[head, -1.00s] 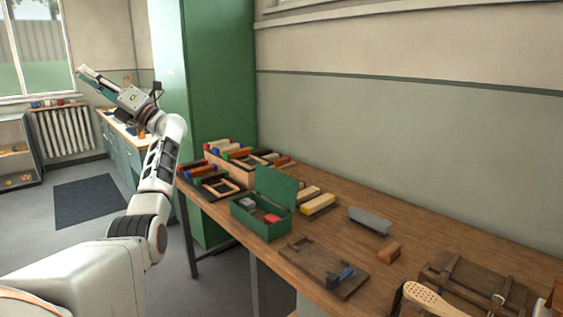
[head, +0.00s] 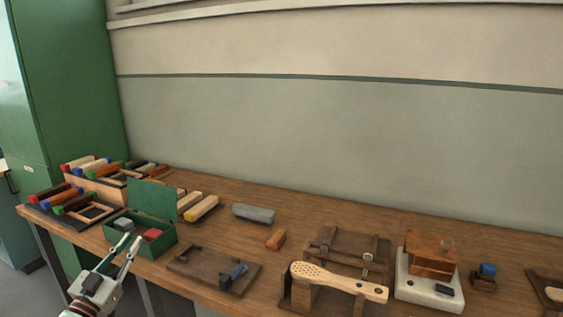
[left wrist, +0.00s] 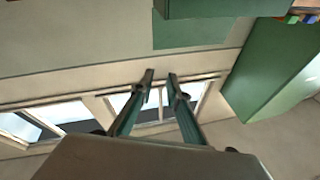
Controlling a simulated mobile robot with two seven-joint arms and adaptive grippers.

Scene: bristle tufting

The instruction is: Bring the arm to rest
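My left gripper (head: 126,242) comes in at the lower left of the head view, fingers pointing up. Its two fingertips are apart with nothing between them. In the left wrist view the two fingers (left wrist: 160,77) also stand apart and empty, with wall and windows behind them. In the head view the gripper overlaps the front of the open green box (head: 165,246) on the workbench; I cannot tell how far apart they are. My right gripper is not in view.
The wooden workbench (head: 330,222) carries a rack of coloured blocks (head: 85,190), a grey block (head: 254,213), a dark wooden tray (head: 195,268), a perforated wooden brush body (head: 335,278) on a fixture and a white-based device (head: 428,290). A green cabinet (head: 70,90) stands at the left.

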